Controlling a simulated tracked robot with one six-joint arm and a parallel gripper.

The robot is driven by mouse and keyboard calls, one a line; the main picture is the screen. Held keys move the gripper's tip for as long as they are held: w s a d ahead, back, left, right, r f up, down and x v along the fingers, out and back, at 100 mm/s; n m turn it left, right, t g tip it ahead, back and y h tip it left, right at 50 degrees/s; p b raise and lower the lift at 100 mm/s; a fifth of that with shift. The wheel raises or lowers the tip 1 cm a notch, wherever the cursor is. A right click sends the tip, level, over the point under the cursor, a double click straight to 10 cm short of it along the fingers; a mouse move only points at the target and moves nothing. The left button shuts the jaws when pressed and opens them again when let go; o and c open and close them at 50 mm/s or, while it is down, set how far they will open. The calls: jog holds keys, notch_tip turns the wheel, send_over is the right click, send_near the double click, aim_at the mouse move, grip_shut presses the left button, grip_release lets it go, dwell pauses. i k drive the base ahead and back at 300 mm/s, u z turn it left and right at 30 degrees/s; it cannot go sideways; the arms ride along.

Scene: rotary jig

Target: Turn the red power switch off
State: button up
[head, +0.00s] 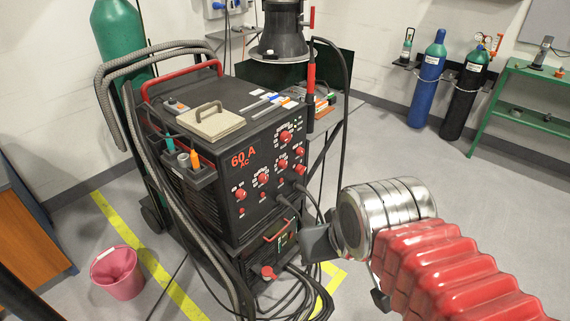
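The black welding machine (205,185) stands left of centre with its front panel facing right. A red rotary knob on a pale plate (268,272), low on the front of the lower unit, looks like the red power switch; its setting is too small to read. Several other red knobs (263,179) sit on the upper panel. My gripper (318,243) shows as dark grey parts at the end of my silver wrist, right of and above that low knob and apart from it in the picture. Its fingers are partly hidden, so I cannot tell their opening.
Black cables (300,290) hang and coil close to the low knob. A grey hose (108,110) loops down the machine's left side. A pink bucket (117,272) stands on the floor at left. Blue (428,85) and black gas cylinders (463,100) stand by the back wall. Floor at right is clear.

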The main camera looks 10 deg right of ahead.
aim_at(300, 169)
jog(key=u, duration=0.3)
jog(key=i, duration=0.95)
jog(key=u, duration=0.25)
